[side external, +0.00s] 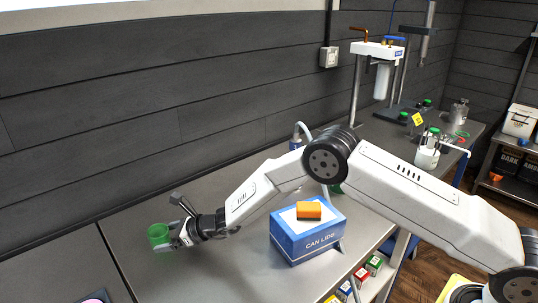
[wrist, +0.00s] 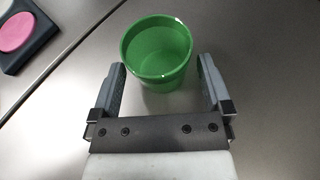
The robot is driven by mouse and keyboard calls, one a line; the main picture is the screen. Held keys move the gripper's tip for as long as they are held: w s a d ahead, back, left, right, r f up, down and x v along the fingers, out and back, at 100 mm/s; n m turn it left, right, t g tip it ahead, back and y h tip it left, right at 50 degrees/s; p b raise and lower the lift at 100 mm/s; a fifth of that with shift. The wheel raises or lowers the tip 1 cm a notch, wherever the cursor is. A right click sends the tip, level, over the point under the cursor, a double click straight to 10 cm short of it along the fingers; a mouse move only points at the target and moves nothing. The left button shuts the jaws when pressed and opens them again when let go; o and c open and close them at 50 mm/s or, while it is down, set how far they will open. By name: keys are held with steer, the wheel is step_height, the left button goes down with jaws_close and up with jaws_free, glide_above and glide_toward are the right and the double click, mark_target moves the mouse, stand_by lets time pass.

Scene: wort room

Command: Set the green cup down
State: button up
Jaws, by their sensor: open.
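The green cup (wrist: 158,55) stands upright on the grey table in the wrist view, its open mouth facing the camera. It also shows at the left in the side external view (side external: 159,236). My gripper (wrist: 160,70) is open, with one finger on each side of the cup's near part. Gaps show between the cup and both fingers, and the cup reaches out beyond the fingertips. In the side external view my gripper (side external: 180,225) is just right of the cup, and one finger partly covers it.
A blue CAN LIDS box (side external: 306,240) with an orange and black block (side external: 309,210) on top stands right of my gripper. A pink disc on a dark holder (wrist: 17,32) lies left of the cup. The grey table (wrist: 265,60) right of the cup is clear.

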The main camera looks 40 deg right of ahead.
steer(key=shift+v, duration=5.05)
steer(key=shift+s, duration=0.1)
steer(key=shift+s+r+n, duration=0.1)
steer(key=shift+s+n, duration=0.2)
steer(key=shift+s, duration=0.05)
steer(key=s+n+g, duration=0.1)
steer(key=s+n, duration=0.1)
steer(key=s+d+r+n+g, duration=0.1)
steer(key=s+n, duration=0.1)
steer(key=s+n+g, duration=0.1)
steer(key=s+n, duration=0.1)
steer(key=shift+s+d+r+g, duration=0.3)
steer(key=shift+d+g, duration=0.1)
steer(key=s+d+r+n+g+h, duration=0.3)
steer(key=s+d+n+h, duration=0.6)
steer(key=s+d+n, duration=0.9)
steer(key=shift+s+r+n, duration=0.5)
steer(key=shift+s+n, duration=0.6)
steer(key=shift+s, duration=0.55)
